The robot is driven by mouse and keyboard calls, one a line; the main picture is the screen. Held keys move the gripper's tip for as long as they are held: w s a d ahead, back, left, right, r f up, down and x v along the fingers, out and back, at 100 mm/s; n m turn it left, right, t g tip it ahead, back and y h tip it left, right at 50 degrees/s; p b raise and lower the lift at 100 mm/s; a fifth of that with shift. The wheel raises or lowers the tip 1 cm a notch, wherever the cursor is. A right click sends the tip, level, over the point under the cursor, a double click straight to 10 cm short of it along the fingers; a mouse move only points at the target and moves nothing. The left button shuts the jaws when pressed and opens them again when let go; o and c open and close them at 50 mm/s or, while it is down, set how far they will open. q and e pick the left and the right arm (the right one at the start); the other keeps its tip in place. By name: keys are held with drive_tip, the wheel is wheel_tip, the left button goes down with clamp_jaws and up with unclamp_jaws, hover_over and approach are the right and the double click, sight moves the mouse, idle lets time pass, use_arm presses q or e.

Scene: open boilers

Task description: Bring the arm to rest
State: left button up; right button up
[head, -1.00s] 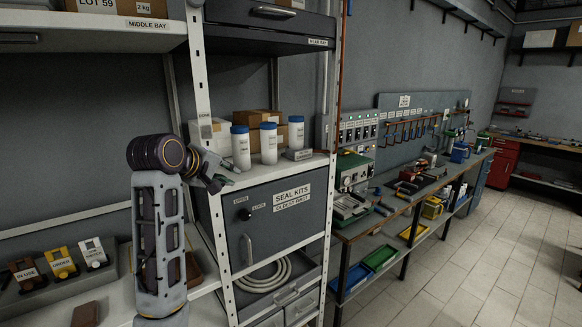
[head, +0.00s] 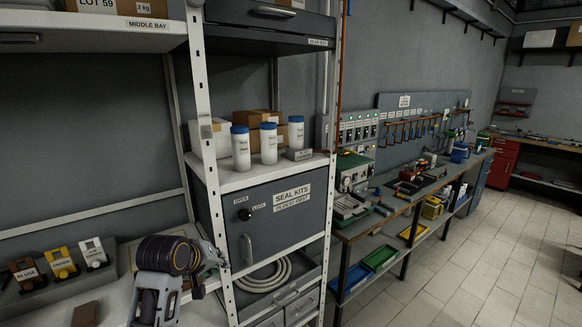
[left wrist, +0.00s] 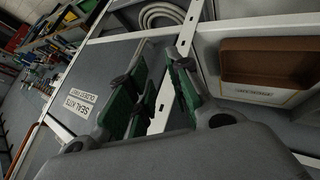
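My left arm stands low at the bottom left of the head view, in front of the shelving. Its gripper (head: 218,258) is beside the white upright post, left of the seal kits cabinet (head: 283,222). In the left wrist view, the gripper's two green-padded fingers (left wrist: 165,92) are apart, with the post and cabinet visible beyond and nothing between them. Whether a finger touches the post cannot be told. The cabinet door is shut. My right gripper is out of view.
Three white bottles with blue caps (head: 269,144) stand on the cabinet shelf. A brown tray (left wrist: 266,65) is close by in the wrist view. Labelled blocks (head: 60,263) sit at the left. A coiled hose (head: 268,274) lies below the cabinet. Floor at the right is clear.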

use_arm(q)
drive_tip(key=s+a+f+m+g+y, duration=0.15)
drive_tip(key=s+f+m, duration=0.25)
drive_tip(key=s+f, duration=0.85)
drive_tip(key=s+a+f+m+g, duration=0.1)
drive_tip(key=s+f+m+g, duration=0.25)
drive_tip(key=s+f, duration=0.85)
drive_tip(key=s+f+m+g+b, duration=0.1)
drive_tip(key=s+f, duration=0.2)
drive_tip(key=f, duration=1.3)
drive_tip(key=s+f+b, duration=0.1)
drive_tip(key=s+f, duration=0.1)
drive_tip(key=f, duration=1.4)
drive_tip(key=s+a+f+b, duration=0.1)
drive_tip(key=s+f, duration=1)
drive_tip(key=s+a+f+g+b, duration=0.1)
drive_tip(key=s+a+f, duration=0.1)
drive_tip(key=s+f, duration=0.8)
drive_tip(key=shift+s+a+f, duration=0.3)
drive_tip(key=shift+s+f, duration=0.1)
drive_tip(key=shift+s, duration=0.3)
drive_tip(key=shift+y, duration=0.25)
